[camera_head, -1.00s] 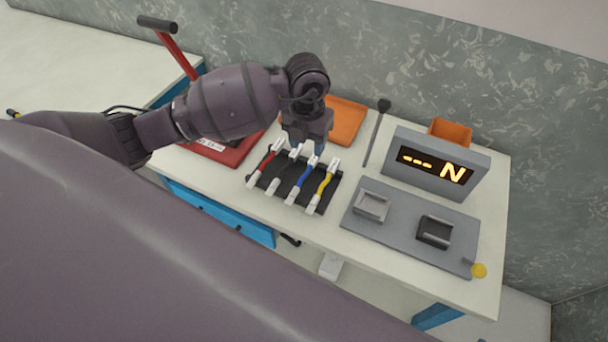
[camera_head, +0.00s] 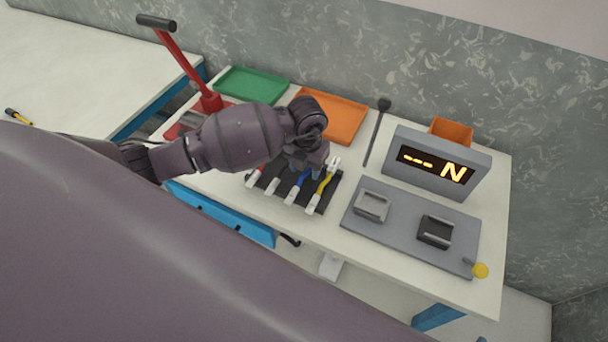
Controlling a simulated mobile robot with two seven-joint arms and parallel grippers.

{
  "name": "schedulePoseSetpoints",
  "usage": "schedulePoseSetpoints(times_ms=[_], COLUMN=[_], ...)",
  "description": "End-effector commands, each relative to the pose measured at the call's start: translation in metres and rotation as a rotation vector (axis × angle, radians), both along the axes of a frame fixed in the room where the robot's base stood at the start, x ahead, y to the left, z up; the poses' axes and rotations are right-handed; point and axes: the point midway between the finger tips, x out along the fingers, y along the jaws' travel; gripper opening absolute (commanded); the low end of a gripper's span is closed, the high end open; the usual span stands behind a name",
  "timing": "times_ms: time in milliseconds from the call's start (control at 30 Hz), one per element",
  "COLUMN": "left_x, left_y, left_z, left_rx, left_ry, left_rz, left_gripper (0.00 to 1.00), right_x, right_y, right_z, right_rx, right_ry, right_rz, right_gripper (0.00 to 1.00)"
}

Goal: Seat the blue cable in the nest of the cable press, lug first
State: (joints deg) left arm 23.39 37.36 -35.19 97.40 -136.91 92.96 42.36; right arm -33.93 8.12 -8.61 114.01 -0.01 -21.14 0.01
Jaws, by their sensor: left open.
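The blue cable (camera_head: 302,181) lies in a dark rack (camera_head: 272,190) between a white cable and a yellow cable (camera_head: 325,184). Its near white end shows; its far end is hidden behind my left gripper. My left gripper (camera_head: 307,172) is open, pointing down over the far part of the rack, close to the blue cable. I cannot tell whether it touches the cable. The cable press, with a red lever (camera_head: 180,62) and a red base (camera_head: 180,131), stands at the table's left; my left arm covers part of it and I cannot make out its nest. My right gripper is not in view.
A green tray (camera_head: 252,84) and an orange tray (camera_head: 340,118) lie behind the rack. A grey plate (camera_head: 400,232) with two fixtures and a display box (camera_head: 435,163) are on the right. A dark rod (camera_head: 376,135) stands between. The table's front edge is near the rack.

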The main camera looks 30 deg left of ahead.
Motion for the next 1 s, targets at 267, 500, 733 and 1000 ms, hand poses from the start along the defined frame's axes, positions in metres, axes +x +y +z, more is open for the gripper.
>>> schedulePoseSetpoints(times_ms=[267,500,733,1000], left_x=[-0.0003,-0.0002,-0.0001,0.0004], left_y=[-0.0003,-0.0002,-0.0002,-0.0001], left_z=[-0.0062,-0.0059,-0.0057,-0.0006], left_rx=[-0.001,-0.001,-0.001,-0.001], left_ry=[0.0,0.0,0.0,-0.002], left_rz=[-0.001,-0.001,-0.001,-0.001], left_gripper=[0.49,0.21,0.0,0.0], right_x=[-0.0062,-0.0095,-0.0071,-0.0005], right_y=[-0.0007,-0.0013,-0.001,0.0], right_z=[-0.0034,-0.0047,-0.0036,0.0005], right_rx=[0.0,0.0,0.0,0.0], right_ry=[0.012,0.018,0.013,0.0], right_rz=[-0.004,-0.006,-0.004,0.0], right_gripper=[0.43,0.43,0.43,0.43])
